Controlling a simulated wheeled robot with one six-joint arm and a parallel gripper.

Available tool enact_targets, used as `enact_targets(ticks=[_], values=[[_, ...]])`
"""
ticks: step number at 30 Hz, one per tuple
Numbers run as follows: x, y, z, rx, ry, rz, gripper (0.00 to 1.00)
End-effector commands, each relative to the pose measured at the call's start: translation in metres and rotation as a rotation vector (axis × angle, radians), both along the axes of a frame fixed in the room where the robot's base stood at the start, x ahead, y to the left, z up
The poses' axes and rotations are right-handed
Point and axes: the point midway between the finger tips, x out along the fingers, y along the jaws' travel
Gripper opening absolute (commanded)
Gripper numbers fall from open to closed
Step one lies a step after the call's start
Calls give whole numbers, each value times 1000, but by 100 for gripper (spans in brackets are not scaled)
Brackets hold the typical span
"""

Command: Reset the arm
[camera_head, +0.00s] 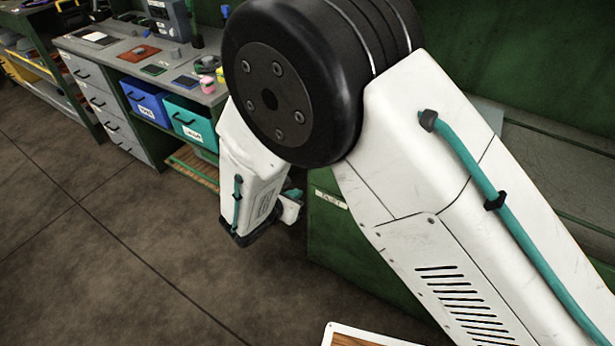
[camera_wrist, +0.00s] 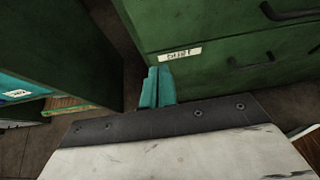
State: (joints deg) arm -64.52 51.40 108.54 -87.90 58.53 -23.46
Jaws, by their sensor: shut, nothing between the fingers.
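My gripper (camera_wrist: 157,87) shows in the wrist view as two teal fingers side by side, shut with nothing between them. It points toward a green cabinet front with a white label (camera_wrist: 180,54), apparently close to it. In the head view my white arm fills the right half and bends down at a large black joint. My gripper is mostly hidden there behind the forearm; only a bit of teal shows near the green cabinet (camera_head: 345,250).
A grey workbench (camera_head: 118,62) with small items runs along the back left. Under it sit a blue bin (camera_head: 146,103) and a teal bin (camera_head: 188,122). A wood-topped, white-edged surface (camera_head: 365,338) shows at the bottom. The brown floor (camera_head: 90,240) at left is clear.

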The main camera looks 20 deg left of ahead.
Motion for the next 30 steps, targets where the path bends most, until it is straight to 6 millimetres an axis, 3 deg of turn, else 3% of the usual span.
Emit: enact_targets(ticks=[8,11,14,25,30], values=[[-2,-2,1,15,-6,-18,0],[-9,-19,-3,34,0,-102,0],[-25,-48,-1,57,9,-238,0],[-42,-186,112,323,-18,-940,0],[-64,-253,168,481,-33,-1300,0]])
